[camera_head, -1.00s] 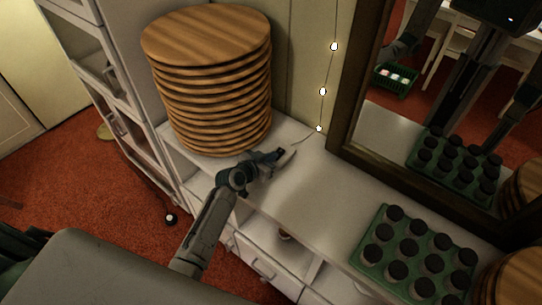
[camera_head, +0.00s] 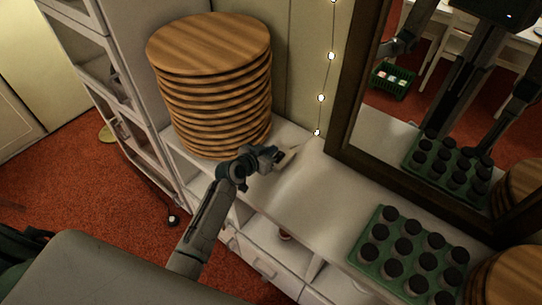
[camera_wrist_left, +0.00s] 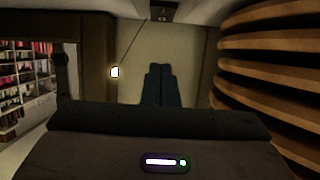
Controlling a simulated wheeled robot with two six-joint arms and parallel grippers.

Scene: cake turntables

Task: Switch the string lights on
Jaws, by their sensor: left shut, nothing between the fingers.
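The string lights (camera_head: 321,98) hang down the pale wall beside the mirror; their bulbs look bright white with a slight yellow tint. One bulb shows in the left wrist view (camera_wrist_left: 115,72). A thin wire runs from the lowest bulb to a small pale piece (camera_head: 288,157) on the counter, partly behind my left gripper (camera_head: 274,155). In the left wrist view a small box with a dark round spot (camera_wrist_left: 161,10) sits at the top edge, beyond the fingers (camera_wrist_left: 160,84). My left gripper is shut and empty, close to the pale piece; contact cannot be told. My right gripper is not directly in view.
A tall stack of round wooden boards (camera_head: 212,90) stands left of my left gripper. A dark-framed mirror (camera_head: 349,110) leans at right. A green crate of dark-capped jars (camera_head: 371,262) is at front right. The counter (camera_head: 310,195) between is bare.

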